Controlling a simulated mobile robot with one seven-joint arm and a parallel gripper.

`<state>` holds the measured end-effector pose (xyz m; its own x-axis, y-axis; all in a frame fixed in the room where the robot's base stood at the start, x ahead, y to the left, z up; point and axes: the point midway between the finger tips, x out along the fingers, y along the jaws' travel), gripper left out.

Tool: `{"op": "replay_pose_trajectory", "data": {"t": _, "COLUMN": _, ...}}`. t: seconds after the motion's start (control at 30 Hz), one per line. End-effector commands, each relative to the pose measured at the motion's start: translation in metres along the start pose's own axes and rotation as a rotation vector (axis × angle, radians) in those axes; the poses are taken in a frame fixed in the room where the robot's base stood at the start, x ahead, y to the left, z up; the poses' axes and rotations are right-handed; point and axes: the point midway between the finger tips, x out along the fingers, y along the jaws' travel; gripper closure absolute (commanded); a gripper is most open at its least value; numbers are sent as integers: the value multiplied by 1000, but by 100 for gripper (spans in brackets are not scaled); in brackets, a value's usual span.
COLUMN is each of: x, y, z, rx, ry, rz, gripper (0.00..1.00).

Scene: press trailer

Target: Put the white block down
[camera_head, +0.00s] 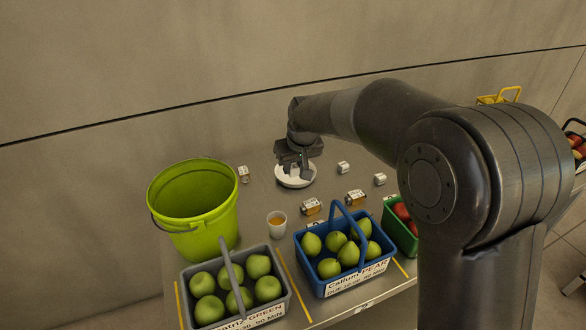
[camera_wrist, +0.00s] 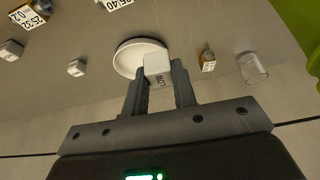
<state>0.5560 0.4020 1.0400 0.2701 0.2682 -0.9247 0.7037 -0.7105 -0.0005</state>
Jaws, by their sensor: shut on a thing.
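My gripper (camera_wrist: 160,84) is shut on a white block (camera_wrist: 157,67) with dark print on its face, held between the two fingers in the wrist view. The block overlaps the near edge of a round white dish (camera_wrist: 126,58). I cannot tell whether it touches the dish. In the head view, my gripper (camera_head: 297,164) points down over the dish (camera_head: 295,182) on the grey table, and the held block is hard to make out there.
Small white blocks (camera_head: 343,168) (camera_head: 380,180) stand right of the dish.

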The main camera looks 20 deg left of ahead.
Motion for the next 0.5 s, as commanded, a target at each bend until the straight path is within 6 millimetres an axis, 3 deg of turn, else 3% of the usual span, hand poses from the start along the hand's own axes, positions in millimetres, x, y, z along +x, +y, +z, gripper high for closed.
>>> {"op": "replay_pose_trajectory", "data": {"t": 0.3, "x": -116, "y": 1, "z": -49, "rx": 0, "ry": 10, "rz": 2, "gripper": 97}}
{"op": "replay_pose_trajectory", "data": {"t": 0.5, "x": -166, "y": 0, "z": -70, "rx": 0, "ry": 6, "rz": 1, "gripper": 97}}
